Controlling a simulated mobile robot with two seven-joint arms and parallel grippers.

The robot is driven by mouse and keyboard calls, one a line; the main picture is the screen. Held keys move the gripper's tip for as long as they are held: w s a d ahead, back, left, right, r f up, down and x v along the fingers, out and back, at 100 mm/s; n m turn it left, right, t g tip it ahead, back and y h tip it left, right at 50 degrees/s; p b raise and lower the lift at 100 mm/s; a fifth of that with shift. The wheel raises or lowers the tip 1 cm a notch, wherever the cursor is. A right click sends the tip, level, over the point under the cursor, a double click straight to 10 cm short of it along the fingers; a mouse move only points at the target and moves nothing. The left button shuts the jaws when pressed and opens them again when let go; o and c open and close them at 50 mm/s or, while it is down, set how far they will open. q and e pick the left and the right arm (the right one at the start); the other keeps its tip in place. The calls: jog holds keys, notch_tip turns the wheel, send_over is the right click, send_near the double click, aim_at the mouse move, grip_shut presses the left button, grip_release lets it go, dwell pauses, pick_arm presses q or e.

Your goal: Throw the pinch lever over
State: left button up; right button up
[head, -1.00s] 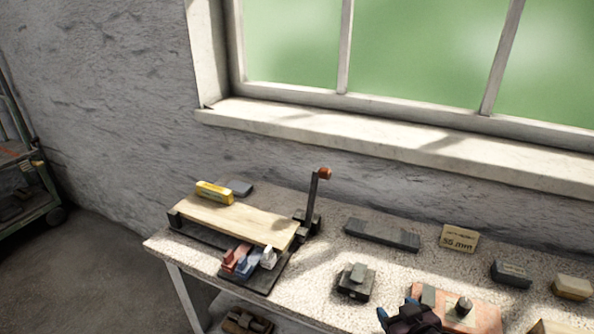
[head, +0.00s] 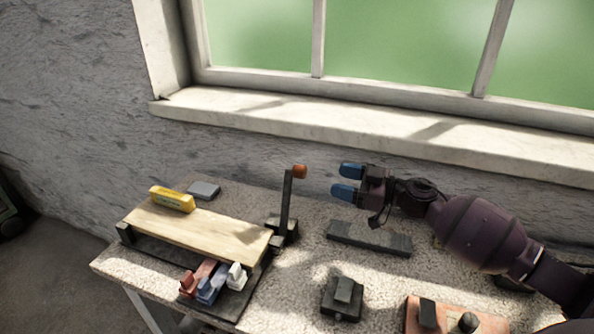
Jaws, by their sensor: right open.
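The pinch lever (head: 286,202) is a dark upright bar with an orange-red knob (head: 300,171) at its top. It stands nearly vertical at the right end of a wooden board fixture (head: 195,226) on the bench. My right gripper (head: 344,180) is open and empty, its two blue fingertips pointing left toward the knob. It is to the right of the knob at about its height in the picture, with a gap between them. My left gripper is not in view.
A yellow box (head: 172,199) lies on the board, with a grey block (head: 204,190) behind it. Red, blue and white pieces (head: 210,284) sit at the fixture's front. A dark flat bar (head: 368,238) and a small dark block (head: 342,298) lie to the right. The window sill (head: 350,130) runs behind.

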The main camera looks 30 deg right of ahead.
aim_at(306, 170)
jog(key=x, duration=0.9)
jog(key=shift+a, duration=0.1)
jog(key=shift+b+x, duration=0.3)
jog(key=shift+x, duration=0.5)
grip_shut()
jog(key=shift+w, duration=0.1)
